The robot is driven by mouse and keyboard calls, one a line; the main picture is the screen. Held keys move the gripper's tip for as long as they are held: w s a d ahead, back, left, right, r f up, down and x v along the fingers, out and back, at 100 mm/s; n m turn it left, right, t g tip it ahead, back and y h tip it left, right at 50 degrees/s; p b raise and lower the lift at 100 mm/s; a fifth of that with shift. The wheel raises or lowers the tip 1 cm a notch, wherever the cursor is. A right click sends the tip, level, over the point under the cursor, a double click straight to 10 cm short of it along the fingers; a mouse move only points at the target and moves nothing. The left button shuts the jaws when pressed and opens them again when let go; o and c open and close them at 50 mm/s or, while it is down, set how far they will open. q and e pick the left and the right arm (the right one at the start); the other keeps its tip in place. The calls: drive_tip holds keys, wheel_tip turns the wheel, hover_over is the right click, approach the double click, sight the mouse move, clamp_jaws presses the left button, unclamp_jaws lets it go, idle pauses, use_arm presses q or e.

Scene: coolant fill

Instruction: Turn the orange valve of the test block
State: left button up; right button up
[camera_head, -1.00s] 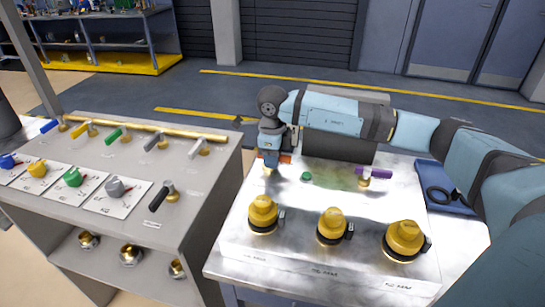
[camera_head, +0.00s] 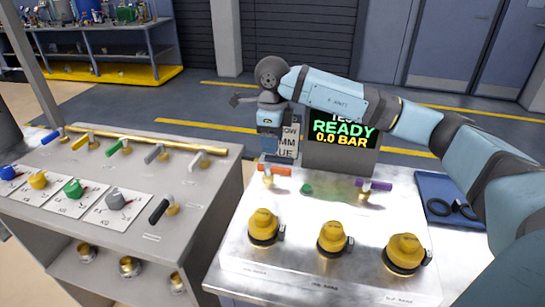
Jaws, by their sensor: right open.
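The test block (camera_head: 320,277) is a pale metal bench top on the right, with yellow caps along its front. Its orange valve (camera_head: 275,169) has an orange lever lying left to right on a brass stem at the back left. My right gripper (camera_head: 268,155) is open, pointing down just above and behind the orange lever. Its fingertips are partly hidden, and I cannot tell whether they touch the lever. A purple valve (camera_head: 372,186) stands to the right with its lever also left to right. My left gripper is out of view.
A display (camera_head: 342,135) behind the block reads READY and 0.0 BAR. A green button (camera_head: 306,189) sits between the valves. A blue cloth with a black ring-handled tool (camera_head: 450,208) lies at right. A grey bench (camera_head: 195,215) with coloured levers stands left.

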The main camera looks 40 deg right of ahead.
drive_tip(key=shift+r, duration=2)
